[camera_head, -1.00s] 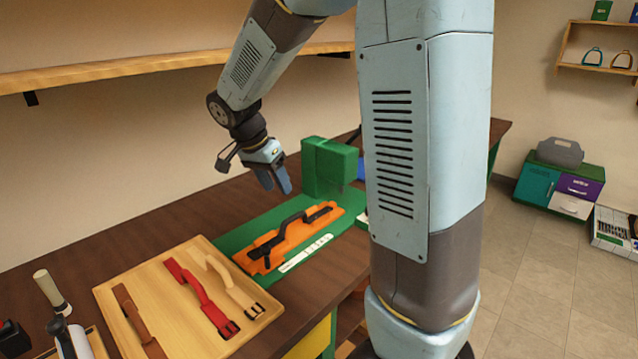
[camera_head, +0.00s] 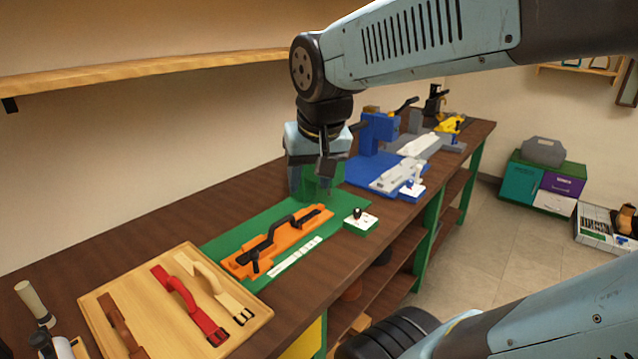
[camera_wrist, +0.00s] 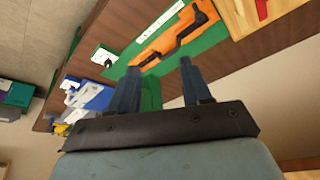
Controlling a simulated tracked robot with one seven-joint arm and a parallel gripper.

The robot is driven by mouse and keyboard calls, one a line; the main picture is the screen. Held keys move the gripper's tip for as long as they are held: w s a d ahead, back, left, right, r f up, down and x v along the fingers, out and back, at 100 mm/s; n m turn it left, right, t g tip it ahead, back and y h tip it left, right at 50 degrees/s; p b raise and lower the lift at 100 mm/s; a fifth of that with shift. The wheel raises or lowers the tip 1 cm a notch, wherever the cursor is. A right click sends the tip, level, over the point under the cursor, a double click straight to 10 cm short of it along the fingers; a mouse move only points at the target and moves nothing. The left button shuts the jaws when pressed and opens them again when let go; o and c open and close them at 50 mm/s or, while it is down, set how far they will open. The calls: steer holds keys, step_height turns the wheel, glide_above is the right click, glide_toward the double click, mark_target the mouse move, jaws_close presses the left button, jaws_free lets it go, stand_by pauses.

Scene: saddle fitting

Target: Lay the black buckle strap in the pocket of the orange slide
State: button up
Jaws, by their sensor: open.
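The black buckle strap (camera_head: 284,227) lies along the orange slide (camera_head: 246,264) on the green mat, its middle arched up and its ends on the slide. Whether it is fully down in the pocket cannot be told. Strap (camera_wrist: 182,33) and slide (camera_wrist: 203,20) also show in the wrist view. My gripper (camera_wrist: 158,78) is open and empty, its two fingers apart. In the head view my gripper (camera_head: 312,185) hangs above the far end of the mat, beyond the slide and clear of the strap. It hides much of a green block there.
A wooden tray (camera_head: 92,297) at the near left holds brown, red and cream straps. A white box with a black knob (camera_head: 360,221) stands right of the slide. Blue and grey fixtures (camera_head: 378,130) stand farther along the bench. A shelf (camera_head: 150,68) runs along the wall.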

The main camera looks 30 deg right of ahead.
steer(key=s+n, duration=0.1)
steer(key=s+n+t, duration=0.1)
steer(key=s, duration=0.1)
steer(key=shift+s+a+r, duration=0.1)
steer(key=shift+s+r, duration=0.05)
steer(key=shift+s, duration=0.15)
stand_by(1.9)
steer(key=shift+c, duration=0.5)
